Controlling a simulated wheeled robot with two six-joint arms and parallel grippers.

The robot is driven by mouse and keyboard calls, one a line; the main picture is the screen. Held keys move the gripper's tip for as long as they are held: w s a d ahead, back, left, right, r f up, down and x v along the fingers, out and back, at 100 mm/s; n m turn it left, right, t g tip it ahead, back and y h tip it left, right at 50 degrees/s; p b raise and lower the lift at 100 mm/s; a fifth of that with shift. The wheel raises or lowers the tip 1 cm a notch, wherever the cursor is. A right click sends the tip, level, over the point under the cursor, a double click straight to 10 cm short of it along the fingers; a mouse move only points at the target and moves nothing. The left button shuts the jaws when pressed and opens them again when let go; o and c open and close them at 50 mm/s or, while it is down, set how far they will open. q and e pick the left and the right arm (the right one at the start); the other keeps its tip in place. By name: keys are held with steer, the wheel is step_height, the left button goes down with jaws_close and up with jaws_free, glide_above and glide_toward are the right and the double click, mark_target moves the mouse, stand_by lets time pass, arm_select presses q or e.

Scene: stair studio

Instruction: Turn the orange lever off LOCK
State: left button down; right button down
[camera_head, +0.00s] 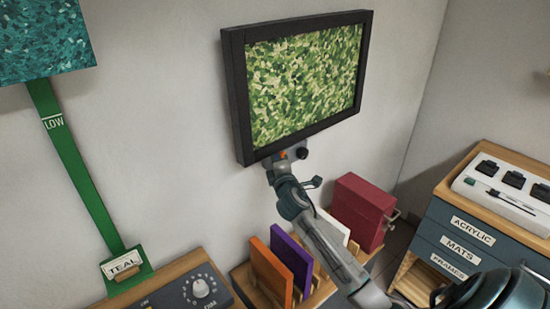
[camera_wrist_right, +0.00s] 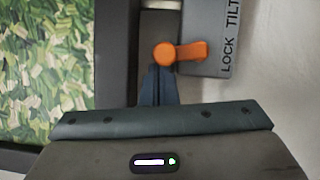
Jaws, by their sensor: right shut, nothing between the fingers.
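The orange lever (camera_wrist_right: 186,51) shows in the wrist view, its round hub at the left and its arm pointing right toward the word LOCK on a grey label plate (camera_wrist_right: 211,30). TILT is printed farther up the same plate. In the head view the lever (camera_head: 282,155) is a small orange spot under the lower edge of the framed green picture (camera_head: 305,85). My right gripper (camera_wrist_right: 157,72) is shut and empty, its fingertips just below the hub in the wrist view; I cannot tell whether they touch it. It also shows in the head view (camera_head: 275,163). My left gripper is out of view.
Below stand an orange panel (camera_head: 271,272), a purple panel (camera_head: 292,259) and a red box (camera_head: 359,211). A drawer cabinet (camera_head: 465,235) is at right, a dial box (camera_head: 190,289) at lower left.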

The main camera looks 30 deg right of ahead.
steer(key=shift+d+r+m+g+p, duration=0.3)
steer(key=shift+d+r+m+p, duration=0.15)
steer(key=shift+d+m+p, duration=0.35)
steer(key=shift+a, duration=0.1)
steer(key=b+v, duration=0.3)
steer(key=v, duration=0.7)
steer(key=shift+s, duration=0.35)
steer(key=shift+a+f, duration=0.1)
steer(key=shift+a, duration=0.05)
